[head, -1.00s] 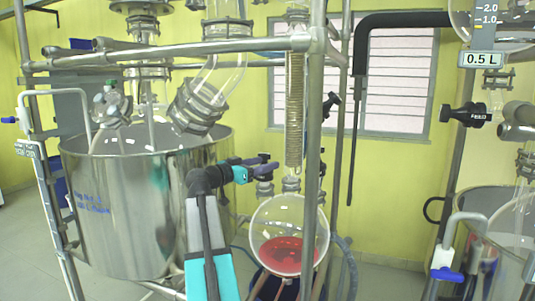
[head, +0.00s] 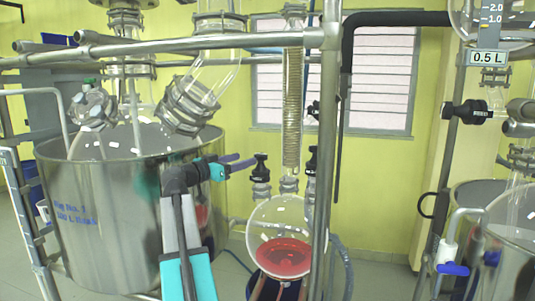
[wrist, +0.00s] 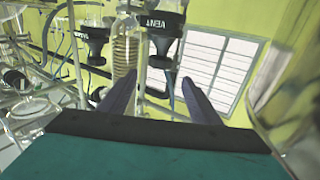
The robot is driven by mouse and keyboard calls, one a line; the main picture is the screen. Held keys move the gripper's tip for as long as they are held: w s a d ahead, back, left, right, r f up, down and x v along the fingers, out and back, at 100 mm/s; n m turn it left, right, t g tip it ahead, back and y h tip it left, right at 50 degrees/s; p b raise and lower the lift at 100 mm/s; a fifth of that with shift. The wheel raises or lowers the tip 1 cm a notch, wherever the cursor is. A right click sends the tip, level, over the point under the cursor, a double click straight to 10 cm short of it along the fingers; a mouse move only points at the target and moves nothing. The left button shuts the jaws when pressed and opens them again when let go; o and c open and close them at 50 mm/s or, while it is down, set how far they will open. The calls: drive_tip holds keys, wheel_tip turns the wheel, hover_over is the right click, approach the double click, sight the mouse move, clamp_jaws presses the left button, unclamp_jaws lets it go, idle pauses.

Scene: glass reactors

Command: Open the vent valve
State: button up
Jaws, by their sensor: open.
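A black valve knob marked VENT (wrist: 165,25) shows at the top of the wrist view, just beyond my fingers. A second black knob (wrist: 95,42) is to its left; its label is hard to read. In the head view, two black knobs stand above the round flask, one left (head: 261,165) and one right (head: 312,162) of the coil condenser. I cannot tell there which is the vent. My gripper (head: 246,162) is open and empty, just left of the left knob and apart from it in the picture. Its purple fingers (wrist: 162,85) also show in the wrist view.
The glass coil condenser (head: 292,110) stands above a round flask (head: 287,237) with red liquid. A steel post (head: 327,130) rises just right of it. A large steel vessel (head: 110,215) is at left. A horizontal steel rail (head: 150,46) crosses above my arm.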

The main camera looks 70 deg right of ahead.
sight(261, 157)
drive_tip(key=shift+d, duration=0.2)
drive_tip(key=p+x, duration=0.3)
drive_tip(key=x, duration=1)
drive_tip(key=shift+s+d, duration=0.2)
drive_tip(key=shift+s, duration=0.05)
drive_tip(key=c, duration=1.1)
drive_tip(key=shift+o, duration=0.2)
drive_tip(key=shift+f+n+t, duration=0.1)
drive_tip(key=shift+n+t, duration=0.2)
drive_tip(key=shift+t, duration=0.1)
drive_tip(key=shift+w+d+n+t+h+b, duration=0.1)
drive_tip(key=shift+w+n+t+h+b, duration=0.2)
drive_tip(key=shift+n+t, duration=0.8)
drive_tip(key=shift+w+n+t+h+b, duration=0.1)
drive_tip(key=shift+w+n+t+h, duration=0.4)
drive_tip(key=shift+t, duration=1)
